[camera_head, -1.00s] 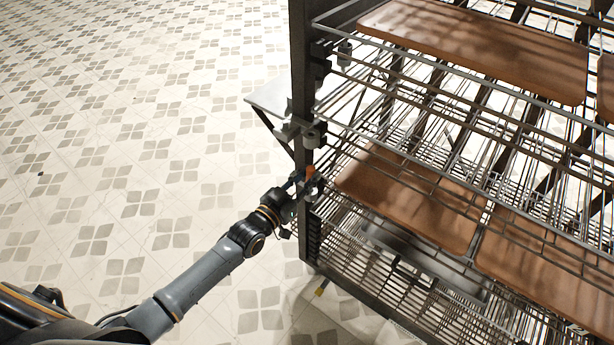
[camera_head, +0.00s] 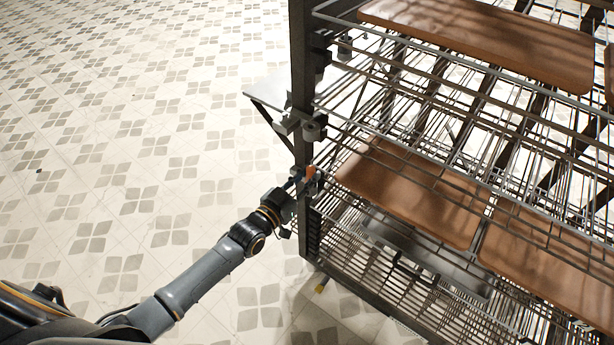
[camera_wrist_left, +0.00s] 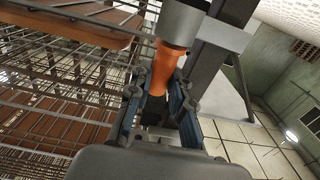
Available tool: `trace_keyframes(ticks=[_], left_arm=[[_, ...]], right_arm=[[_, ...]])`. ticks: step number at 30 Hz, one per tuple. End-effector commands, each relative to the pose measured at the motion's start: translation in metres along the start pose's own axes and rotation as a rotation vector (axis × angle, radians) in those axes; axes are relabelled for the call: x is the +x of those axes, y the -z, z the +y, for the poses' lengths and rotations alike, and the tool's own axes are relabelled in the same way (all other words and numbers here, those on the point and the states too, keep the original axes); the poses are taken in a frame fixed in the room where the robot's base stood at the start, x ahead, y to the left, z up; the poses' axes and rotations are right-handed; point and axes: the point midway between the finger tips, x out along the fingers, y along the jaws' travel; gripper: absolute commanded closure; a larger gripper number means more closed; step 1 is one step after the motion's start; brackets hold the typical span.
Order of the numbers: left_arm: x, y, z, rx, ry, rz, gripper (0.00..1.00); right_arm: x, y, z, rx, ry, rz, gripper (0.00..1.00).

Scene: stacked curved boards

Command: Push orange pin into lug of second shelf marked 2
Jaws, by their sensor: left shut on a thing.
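The orange pin (camera_wrist_left: 163,66) is between the two blue-lined fingers of my left gripper (camera_wrist_left: 160,105) in the left wrist view, and the fingers are shut on it. The pin's upper end meets a grey cylindrical lug (camera_wrist_left: 182,24); how far it is inside cannot be told. In the head view the pin (camera_head: 310,173) is a small orange spot at the tip of my left gripper (camera_head: 305,180), beside the rack's dark post. A grey lug (camera_head: 313,129) sits on the post just above it. No shelf mark "2" is readable. My right gripper is not in view.
The wire rack (camera_head: 450,140) fills the right side, with brown curved boards (camera_head: 410,195) on its shelves. Its dark upright post (camera_head: 303,60) stands close to my left gripper. A small side plate (camera_head: 272,95) juts out left of the post. The tiled floor (camera_head: 130,150) at left is clear.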

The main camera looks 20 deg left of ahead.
Motion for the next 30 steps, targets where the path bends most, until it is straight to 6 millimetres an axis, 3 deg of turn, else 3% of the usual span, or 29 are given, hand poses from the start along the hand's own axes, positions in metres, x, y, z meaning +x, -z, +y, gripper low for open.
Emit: trace_keyframes(ticks=[6,7,10,11,22,30], left_arm=[[0.0,-0.005,0.0,0.0,0.0,0.001,1.0],[0.0,-0.004,0.0,0.0,0.0,0.001,0.76],[0.0,-0.004,0.0,-0.001,0.0,0.001,0.55],[0.0,-0.004,0.0,0.0,0.0,0.001,0.53],[-0.005,-0.005,0.0,-0.001,0.0,-0.001,0.53],[-0.051,-0.006,0.0,-0.002,0.0,-0.002,0.53]], right_arm=[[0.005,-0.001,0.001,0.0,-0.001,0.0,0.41],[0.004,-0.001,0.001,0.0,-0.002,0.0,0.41],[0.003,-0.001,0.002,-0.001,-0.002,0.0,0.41],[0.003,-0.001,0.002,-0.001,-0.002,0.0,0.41],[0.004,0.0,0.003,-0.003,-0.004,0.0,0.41],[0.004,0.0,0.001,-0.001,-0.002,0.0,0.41]])
